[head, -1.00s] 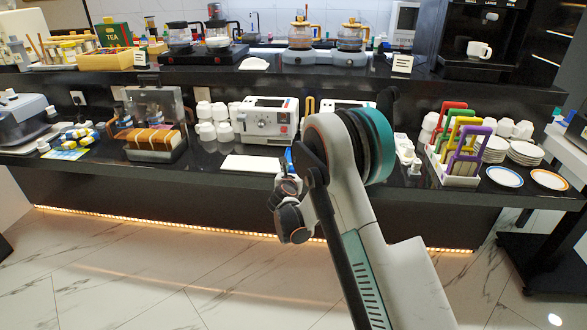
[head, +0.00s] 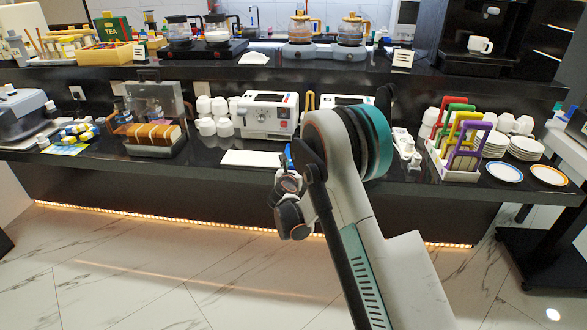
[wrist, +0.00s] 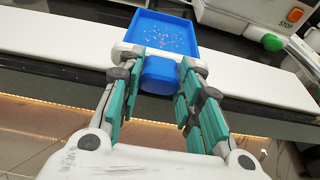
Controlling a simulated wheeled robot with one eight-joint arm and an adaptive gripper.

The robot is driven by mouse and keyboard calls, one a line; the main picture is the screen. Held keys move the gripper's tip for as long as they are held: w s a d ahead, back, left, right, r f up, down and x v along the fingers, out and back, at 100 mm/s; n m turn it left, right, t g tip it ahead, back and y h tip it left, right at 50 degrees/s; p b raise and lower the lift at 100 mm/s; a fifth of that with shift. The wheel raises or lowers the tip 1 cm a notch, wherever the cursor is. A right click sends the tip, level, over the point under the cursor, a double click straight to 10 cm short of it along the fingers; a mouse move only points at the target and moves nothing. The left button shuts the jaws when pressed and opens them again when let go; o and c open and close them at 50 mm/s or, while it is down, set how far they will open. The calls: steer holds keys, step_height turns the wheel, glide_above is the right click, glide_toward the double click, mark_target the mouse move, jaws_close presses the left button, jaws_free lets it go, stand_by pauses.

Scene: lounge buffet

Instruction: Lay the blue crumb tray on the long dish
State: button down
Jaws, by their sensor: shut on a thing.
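The blue crumb tray (wrist: 168,36) shows in the wrist view with light crumbs scattered on its floor. My gripper (wrist: 160,68) is shut on its rounded blue handle (wrist: 160,76), with one teal-padded finger on each side. In the head view only a thin blue sliver of the tray (head: 288,153) shows beside my gripper (head: 287,172); my arm hides the rest. The long dish (head: 250,158) is a flat white strip on the front of the counter. It crosses the wrist view (wrist: 60,42) behind the tray. I cannot tell whether tray and dish touch.
A white toaster-like machine (head: 268,115) stands behind the dish, with stacked white cups (head: 214,116) to its left. A bread case (head: 153,137) is farther left. A rack of coloured frames (head: 459,150) and plates (head: 505,172) stand to the right.

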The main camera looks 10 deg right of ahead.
steer(key=shift+f, duration=0.15)
steer(key=c, duration=1.1)
jaws_free()
steer(key=shift+o, duration=0.2)
steer(key=shift+s, duration=0.1)
steer(key=v, duration=1.2)
